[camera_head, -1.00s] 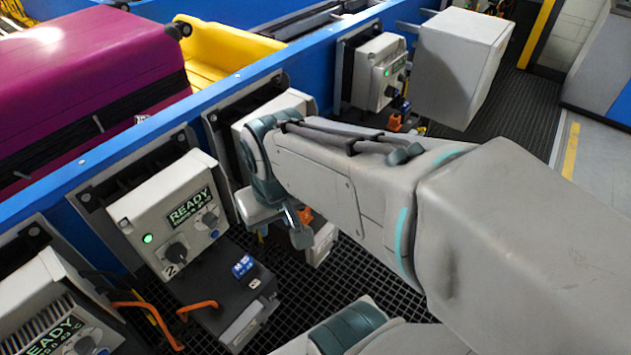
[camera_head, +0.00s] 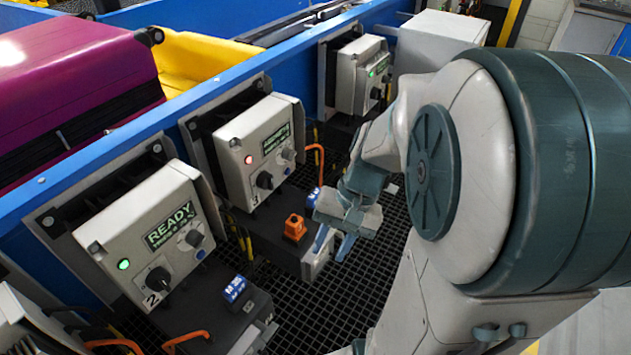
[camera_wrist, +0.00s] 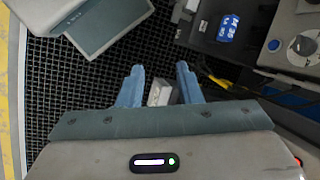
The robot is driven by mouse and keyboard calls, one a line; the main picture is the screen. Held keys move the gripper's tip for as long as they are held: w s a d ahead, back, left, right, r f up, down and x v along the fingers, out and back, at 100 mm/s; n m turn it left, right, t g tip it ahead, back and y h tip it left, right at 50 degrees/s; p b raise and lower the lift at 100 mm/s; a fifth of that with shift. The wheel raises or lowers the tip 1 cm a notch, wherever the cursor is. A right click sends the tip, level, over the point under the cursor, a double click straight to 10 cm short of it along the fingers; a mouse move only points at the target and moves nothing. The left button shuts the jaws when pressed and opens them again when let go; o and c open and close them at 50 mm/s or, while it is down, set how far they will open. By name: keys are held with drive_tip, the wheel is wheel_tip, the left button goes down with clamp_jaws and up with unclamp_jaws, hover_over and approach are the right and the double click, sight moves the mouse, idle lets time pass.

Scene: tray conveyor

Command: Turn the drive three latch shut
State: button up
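The middle drive box (camera_head: 248,150) in the head view stands just beyond the drive marked 2 and shows a red light.
Drive two (camera_head: 150,240) has a green light and a blue block (camera_head: 234,288) on its base. A farther drive (camera_head: 360,75) also shows green. A grey cabinet (camera_head: 430,40) stands behind my arm. Black grating (camera_head: 300,312) covers the floor. A magenta suitcase (camera_head: 75,70) lies beyond the blue rail.

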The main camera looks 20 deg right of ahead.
drive_tip(key=w+d+f+m+y+b, duration=0.3)
drive_tip(key=f+m+y+b, duration=0.2)
drive_tip(key=f, duration=0.4)
drive_tip(key=m+t+y+b, duration=0.2)
drive_tip(key=m+t+b, duration=0.7)
drive_tip(key=m+t, duration=0.5)
approach(343, 236)
drive_tip(key=shift+n+t, duration=0.4)
drive_tip(key=shift+t, duration=0.2)
drive_tip(key=x, duration=0.5)
drive_tip(key=f+b+x, duration=0.1)
drive_tip(key=x, duration=0.2)
drive_tip(key=shift+w+a+f, duration=0.1)
drive_tip(key=shift+a, duration=0.15)
clamp_jaws()
